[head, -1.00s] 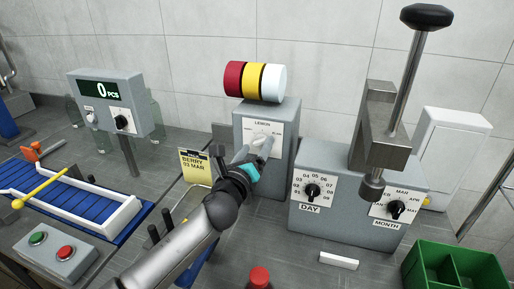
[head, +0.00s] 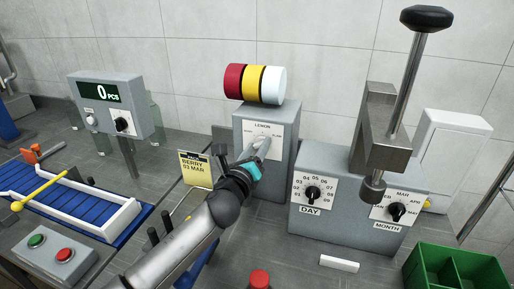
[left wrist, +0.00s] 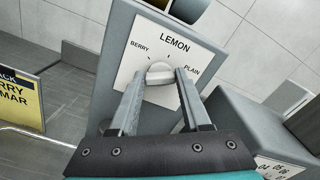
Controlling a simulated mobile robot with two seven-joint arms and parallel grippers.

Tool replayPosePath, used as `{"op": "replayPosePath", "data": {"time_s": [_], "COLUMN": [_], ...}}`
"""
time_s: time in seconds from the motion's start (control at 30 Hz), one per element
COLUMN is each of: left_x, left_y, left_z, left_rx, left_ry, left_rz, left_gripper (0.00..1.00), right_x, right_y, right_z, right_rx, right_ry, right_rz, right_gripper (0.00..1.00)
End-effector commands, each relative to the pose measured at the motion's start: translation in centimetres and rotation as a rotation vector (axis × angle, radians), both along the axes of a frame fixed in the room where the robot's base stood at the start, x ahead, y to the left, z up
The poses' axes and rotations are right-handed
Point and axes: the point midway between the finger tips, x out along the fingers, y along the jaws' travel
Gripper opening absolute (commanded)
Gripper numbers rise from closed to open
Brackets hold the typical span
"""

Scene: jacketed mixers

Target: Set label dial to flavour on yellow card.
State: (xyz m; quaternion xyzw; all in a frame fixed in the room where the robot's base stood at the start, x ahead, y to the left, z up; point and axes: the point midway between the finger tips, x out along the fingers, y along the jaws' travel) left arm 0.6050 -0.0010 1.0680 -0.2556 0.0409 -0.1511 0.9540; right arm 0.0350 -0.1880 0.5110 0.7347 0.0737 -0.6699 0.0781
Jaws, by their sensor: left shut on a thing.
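The label dial (left wrist: 160,73) is a pale knob on a white plate marked BERRY at left, LEMON at top and PLAIN at right. The plate (head: 277,129) is on the front of a grey box. My left gripper (head: 262,145) is shut on the dial, with a finger on each side of it in the left wrist view. The fingers partly hide the dial, and I cannot tell exactly where it points. The yellow card (head: 195,169) reads BERRY 03 MAR and stands left of the box. My right gripper is not in view.
A grey box with the DAY dial (head: 313,192) and MONTH dial (head: 396,211) stands to the right, under a lever press (head: 385,135). Red, yellow and white rolls (head: 256,83) sit on top of the label box. A green crate (head: 452,262) is at front right.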

Motion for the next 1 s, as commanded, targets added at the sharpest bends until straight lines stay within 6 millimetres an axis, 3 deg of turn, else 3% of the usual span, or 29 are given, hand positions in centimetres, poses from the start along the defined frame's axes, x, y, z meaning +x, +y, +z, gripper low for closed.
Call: {"op": "replayPosePath", "data": {"time_s": [0.2, 0.63, 1.0], "left_x": [0.0, 0.0, 0.0], "left_y": [0.0, 0.0, 0.1], "left_z": [0.0, 0.0, 0.0], "left_rx": [0.0, -0.065, -0.341], "left_ry": [0.0, 0.023, 0.111], "left_rz": [0.0, 0.0, 0.001], "left_gripper": [0.0, 0.0, 0.0], "right_x": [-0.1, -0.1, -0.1], "right_y": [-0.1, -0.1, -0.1], "right_z": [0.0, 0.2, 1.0], "right_rx": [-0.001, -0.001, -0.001], "right_ry": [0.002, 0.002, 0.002], "right_rz": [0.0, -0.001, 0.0], "right_gripper": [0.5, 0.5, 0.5]}}
